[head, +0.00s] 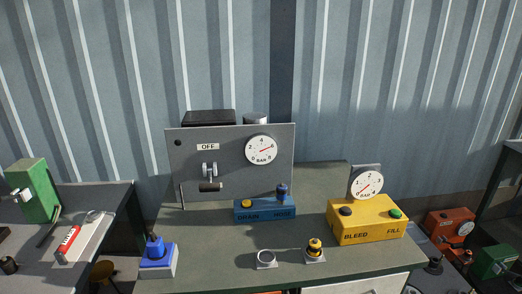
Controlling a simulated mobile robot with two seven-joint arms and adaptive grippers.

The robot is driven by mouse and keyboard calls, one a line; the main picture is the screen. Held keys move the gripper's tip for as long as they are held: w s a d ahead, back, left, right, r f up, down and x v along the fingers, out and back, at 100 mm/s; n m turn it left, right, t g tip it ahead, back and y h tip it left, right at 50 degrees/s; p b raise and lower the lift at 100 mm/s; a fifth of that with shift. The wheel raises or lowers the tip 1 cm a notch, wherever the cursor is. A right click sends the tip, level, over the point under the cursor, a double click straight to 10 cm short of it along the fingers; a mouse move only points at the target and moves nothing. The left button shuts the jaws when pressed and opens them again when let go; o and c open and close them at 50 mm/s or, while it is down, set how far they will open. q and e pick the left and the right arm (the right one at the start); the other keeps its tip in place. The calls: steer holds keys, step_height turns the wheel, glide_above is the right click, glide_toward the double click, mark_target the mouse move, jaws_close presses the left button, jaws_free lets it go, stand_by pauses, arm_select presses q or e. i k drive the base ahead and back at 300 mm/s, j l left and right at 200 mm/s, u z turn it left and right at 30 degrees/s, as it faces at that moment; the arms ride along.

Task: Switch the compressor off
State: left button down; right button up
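A grey upright panel (225,146) stands on the bench, with a black box (208,117) behind it. It carries a white OFF label (208,146) and, below that, a metal lever switch (209,170) with a dark bar handle (210,187) at its lower end, away from the label. A round BAR gauge (261,149) sits at the panel's upper right; its red needle points right and slightly up. Neither gripper is in view.
In front are a blue DRAIN/HOSE box (264,212), a yellow BLEED/FILL box (367,221) with a gauge (366,182), a blue plug-like part (156,247), a ring (265,258) and a yellow-black fitting (315,247). A green machine (36,190) stands left. The bench middle (215,238) is clear.

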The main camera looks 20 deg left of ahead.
mark_target(208, 187)
steer(key=j+u, duration=0.15)
steer(key=j, duration=0.75)
steer(key=i+j+u, duration=0.15)
steer(key=j, duration=0.75)
